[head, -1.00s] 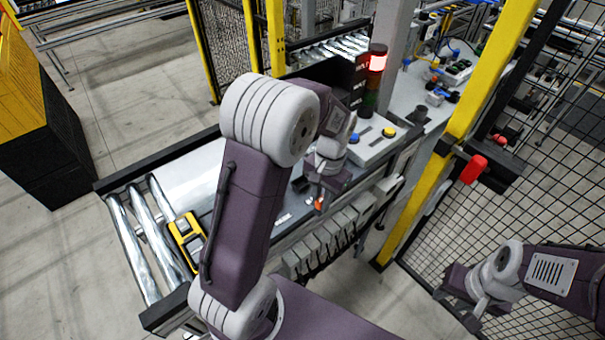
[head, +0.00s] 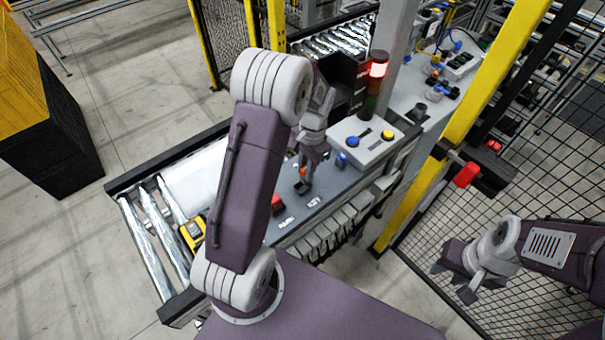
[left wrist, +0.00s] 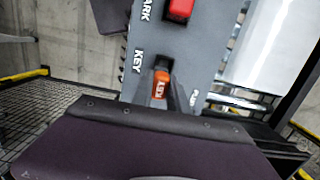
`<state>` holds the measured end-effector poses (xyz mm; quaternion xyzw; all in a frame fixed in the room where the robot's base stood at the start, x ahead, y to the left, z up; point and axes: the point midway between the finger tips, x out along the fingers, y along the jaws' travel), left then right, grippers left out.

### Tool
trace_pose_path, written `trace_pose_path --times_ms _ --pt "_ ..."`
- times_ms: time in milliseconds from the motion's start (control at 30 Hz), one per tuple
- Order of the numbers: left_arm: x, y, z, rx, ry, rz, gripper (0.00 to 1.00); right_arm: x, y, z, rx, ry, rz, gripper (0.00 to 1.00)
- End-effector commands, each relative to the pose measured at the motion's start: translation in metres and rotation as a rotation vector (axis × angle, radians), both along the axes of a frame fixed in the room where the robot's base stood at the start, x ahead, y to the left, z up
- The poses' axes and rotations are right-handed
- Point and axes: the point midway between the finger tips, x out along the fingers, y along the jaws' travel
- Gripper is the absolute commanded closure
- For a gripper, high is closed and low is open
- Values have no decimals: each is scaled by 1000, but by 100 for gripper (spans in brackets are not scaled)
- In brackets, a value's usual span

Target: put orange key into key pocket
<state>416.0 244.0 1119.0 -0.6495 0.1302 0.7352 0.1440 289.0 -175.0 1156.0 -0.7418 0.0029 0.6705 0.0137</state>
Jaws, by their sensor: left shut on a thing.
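The orange key (left wrist: 160,86) shows beside the white "KEY" lettering on the grey panel (left wrist: 153,35) in the left wrist view. It is small and partly hidden by my left gripper in the head view (head: 302,172). My left gripper (head: 303,187) is shut on the key, low over the grey panel. A dark recess, the key pocket (left wrist: 163,66), shows by the key. Whether the key is inside it or just above it, I cannot tell. My right gripper (head: 454,283) is open and empty at the right, away from the panel.
A red block (left wrist: 180,9) sits by the "PARK" lettering, and also shows in the head view (head: 278,203). A button box (head: 362,140) and a stack light (head: 375,85) stand behind. A yellow device (head: 191,232) lies near the rollers (head: 160,240). A mesh fence (head: 500,190) is at right.

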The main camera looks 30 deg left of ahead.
Motion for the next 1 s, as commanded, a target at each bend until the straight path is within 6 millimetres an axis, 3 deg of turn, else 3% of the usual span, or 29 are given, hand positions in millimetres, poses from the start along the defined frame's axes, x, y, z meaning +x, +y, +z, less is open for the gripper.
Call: trace_pose_path --times_ms 100,267,500,1000 --pt "0 11 -6 0 0 0 100 0 0 5 0 0 0 64" --pt "-1 12 -12 0 2 -2 100 0 0 7 0 0 0 64" --pt "-1 12 -47 0 2 -1 100 0 0 19 0 0 0 64" --pt "0 12 -57 0 -1 -1 100 0 0 12 0 0 0 64"
